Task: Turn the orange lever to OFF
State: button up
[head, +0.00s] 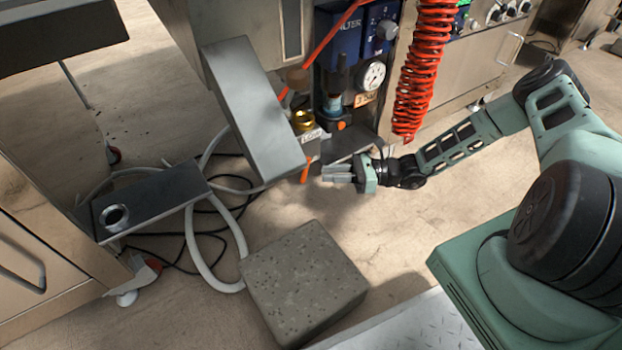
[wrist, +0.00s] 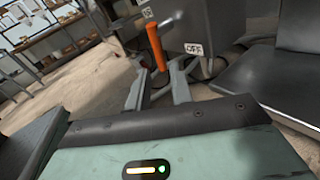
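The orange lever (head: 305,171) hangs down, slightly tilted, below a valve with a brass fitting (head: 303,121) in the head view. In the wrist view the orange lever (wrist: 156,47) stands near the fingertips, its free end appearing between them; I cannot tell whether they touch it. An OFF label (wrist: 193,48) is on the grey box right of the lever. Another small label (wrist: 147,12) near the lever's top is hard to read. My gripper (head: 326,172) is just right of the lever in the head view. The wrist view shows my gripper (wrist: 160,78) with fingers apart, open.
A grey metal box (head: 255,108) stands just left of the valve. A red coiled hose (head: 422,70) hangs above my arm. A pressure gauge (head: 372,76) is above the lever. A speckled stone block (head: 303,280) lies on the floor below, with white hoses (head: 197,250) to its left.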

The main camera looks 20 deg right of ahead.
jog(key=b+x, duration=0.2)
jog(key=x, duration=0.3)
jog(key=shift+w+a, duration=0.1)
jog(key=shift+a, duration=0.25)
grip_shut()
